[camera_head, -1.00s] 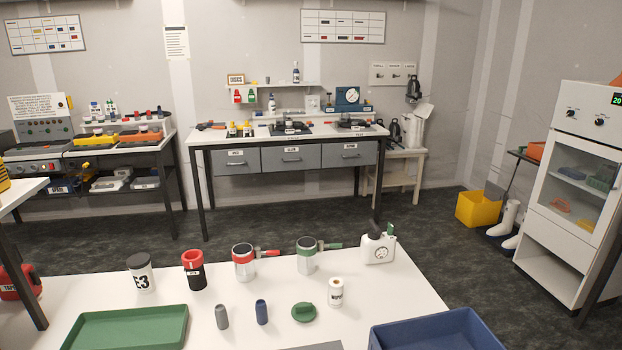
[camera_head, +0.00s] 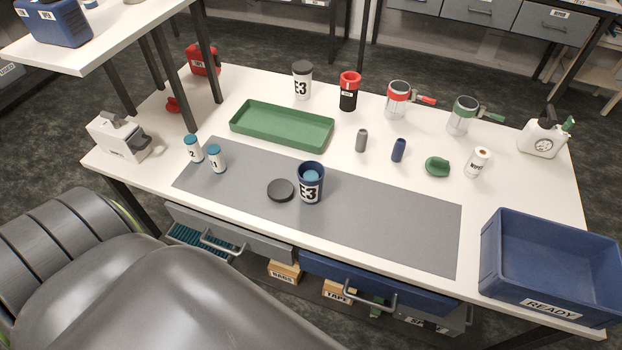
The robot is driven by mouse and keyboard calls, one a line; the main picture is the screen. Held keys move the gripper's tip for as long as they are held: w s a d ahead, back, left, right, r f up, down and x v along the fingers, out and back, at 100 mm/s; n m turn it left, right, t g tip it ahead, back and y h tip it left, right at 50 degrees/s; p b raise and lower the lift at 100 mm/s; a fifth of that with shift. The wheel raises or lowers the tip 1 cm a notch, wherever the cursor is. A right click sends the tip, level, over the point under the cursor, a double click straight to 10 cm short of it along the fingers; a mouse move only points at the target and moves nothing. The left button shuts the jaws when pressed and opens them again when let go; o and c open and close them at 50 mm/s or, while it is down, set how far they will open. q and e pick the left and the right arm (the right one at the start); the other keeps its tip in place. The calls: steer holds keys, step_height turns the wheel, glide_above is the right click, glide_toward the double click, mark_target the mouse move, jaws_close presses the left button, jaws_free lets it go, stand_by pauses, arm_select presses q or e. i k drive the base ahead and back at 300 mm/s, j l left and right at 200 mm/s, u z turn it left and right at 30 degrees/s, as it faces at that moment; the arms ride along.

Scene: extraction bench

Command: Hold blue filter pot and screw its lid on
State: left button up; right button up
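The blue filter pot (camera_head: 311,190), labelled E3, stands upright and open on the grey mat (camera_head: 395,217), with a light blue thing showing inside its mouth. A dark round lid (camera_head: 280,190) lies flat on the mat just left of the pot, apart from it or nearly touching. Neither of my grippers shows; large grey parts of my own body fill the lower left.
A green tray (camera_head: 281,141) lies behind the mat. A blue READY bin (camera_head: 552,268) stands at the right front. Two small white bottles (camera_head: 194,148) stand left. A white E3 pot (camera_head: 302,82), a black-red pot (camera_head: 348,92) and other containers line the back.

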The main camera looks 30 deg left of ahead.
mark_target(310, 192)
steer(key=j+u, duration=0.15)
steer(key=u, duration=0.8)
